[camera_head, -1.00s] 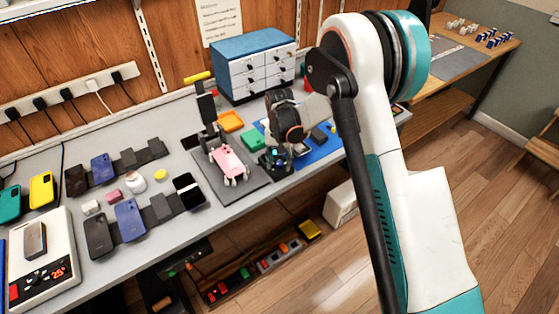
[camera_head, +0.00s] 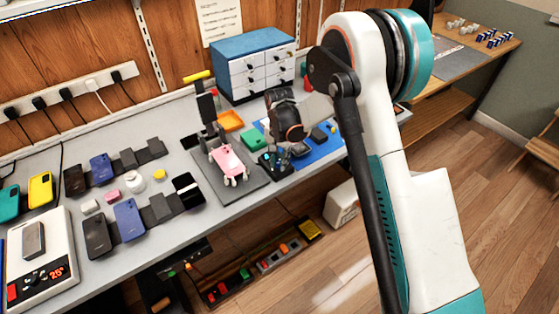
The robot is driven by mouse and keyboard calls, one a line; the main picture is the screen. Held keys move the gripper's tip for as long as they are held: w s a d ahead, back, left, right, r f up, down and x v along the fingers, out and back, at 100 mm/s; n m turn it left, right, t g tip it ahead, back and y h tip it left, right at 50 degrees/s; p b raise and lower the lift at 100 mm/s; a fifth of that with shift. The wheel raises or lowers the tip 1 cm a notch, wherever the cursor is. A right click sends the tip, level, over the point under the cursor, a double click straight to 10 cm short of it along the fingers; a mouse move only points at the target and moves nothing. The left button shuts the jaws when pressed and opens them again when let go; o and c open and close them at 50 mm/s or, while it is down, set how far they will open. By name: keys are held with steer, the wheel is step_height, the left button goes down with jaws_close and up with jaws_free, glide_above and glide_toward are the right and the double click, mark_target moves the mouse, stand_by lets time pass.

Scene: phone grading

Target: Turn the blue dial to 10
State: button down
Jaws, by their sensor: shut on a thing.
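My gripper (camera_head: 273,161) points down at the bench, between the grey mat's right edge and the blue mat. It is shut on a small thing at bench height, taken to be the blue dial. The dark fingers and wrist hide that thing almost wholly, so its marks and pointer cannot be read.
A blue drawer cabinet (camera_head: 252,65) stands behind. A green block (camera_head: 254,139) and an orange tray (camera_head: 230,121) lie near my gripper. The blue mat (camera_head: 318,152) holds dark items at right. Several phones and a white scale-like device (camera_head: 42,246) fill the bench's left.

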mark_target(279, 162)
steer(key=m, duration=0.4)
steer(key=shift+m+b, duration=0.3)
steer(key=shift+m, duration=1.9)
steer(key=c, duration=1.4)
jaws_free()
steer(key=shift+o, duration=0.2)
step_height(279, 162, up, 12)
